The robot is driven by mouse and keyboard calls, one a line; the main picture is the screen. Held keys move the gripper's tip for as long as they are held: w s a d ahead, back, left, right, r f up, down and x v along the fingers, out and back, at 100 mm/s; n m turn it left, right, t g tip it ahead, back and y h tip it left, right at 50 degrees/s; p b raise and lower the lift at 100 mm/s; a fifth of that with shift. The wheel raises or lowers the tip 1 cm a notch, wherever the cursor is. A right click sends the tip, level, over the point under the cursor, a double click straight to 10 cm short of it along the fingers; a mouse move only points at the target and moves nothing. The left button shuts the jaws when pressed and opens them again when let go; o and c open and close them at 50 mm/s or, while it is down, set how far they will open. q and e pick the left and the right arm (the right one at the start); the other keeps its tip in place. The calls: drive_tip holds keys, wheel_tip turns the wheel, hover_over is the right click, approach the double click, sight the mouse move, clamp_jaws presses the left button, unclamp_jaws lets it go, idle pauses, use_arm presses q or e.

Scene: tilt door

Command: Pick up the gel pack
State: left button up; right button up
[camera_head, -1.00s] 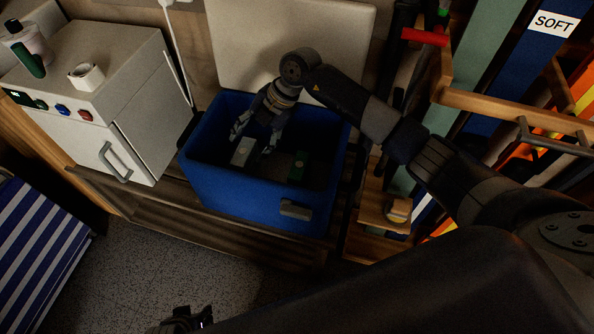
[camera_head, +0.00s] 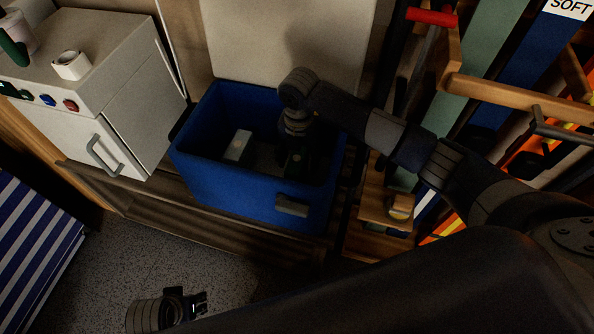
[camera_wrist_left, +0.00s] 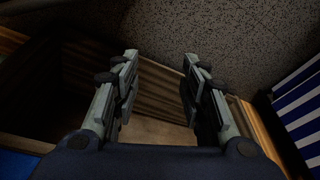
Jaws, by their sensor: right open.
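Inside the open blue bin (camera_head: 230,190), a pale grey-white block (camera_head: 238,146) lies on the left side of the floor. A small dark green item lay to its right, and my right gripper (camera_head: 294,162) now covers that spot. I cannot tell which of the two is the gel pack. The right gripper points down inside the bin, open, its fingertips dark and hard to make out. My left gripper (camera_head: 203,302) is low in front, over the speckled floor. It is open and empty in the left wrist view (camera_wrist_left: 158,62).
A white cabinet (camera_head: 85,110) with a white cup (camera_head: 71,65) stands left of the bin. A wooden rack (camera_head: 500,90) with coloured boards is on the right. The bin stands on a wooden shelf. A blue-striped item (camera_head: 35,240) is at lower left.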

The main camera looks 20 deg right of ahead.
drive_tip(key=f, duration=0.4)
drive_tip(key=shift+s+a+b, duration=0.3)
drive_tip(key=shift+a+b, duration=0.05)
drive_tip(key=shift+b, duration=0.05)
drive_tip(key=shift+f, duration=0.3)
use_arm(q)
wheel_tip(320, 180, up, 3)
drive_tip(key=shift+r, duration=0.2)
use_arm(e)
clamp_jaws()
drive_tip(key=shift+w+r, duration=0.1)
drive_tip(key=shift+r, duration=0.1)
use_arm(q)
wheel_tip(320, 180, down, 7)
drive_tip(key=p, duration=0.2)
drive_tip(key=shift+s+r, duration=0.15)
drive_tip(key=shift+s, duration=0.1)
use_arm(e)
wheel_tip(320, 180, up, 10)
drive_tip(key=shift+f, duration=0.15)
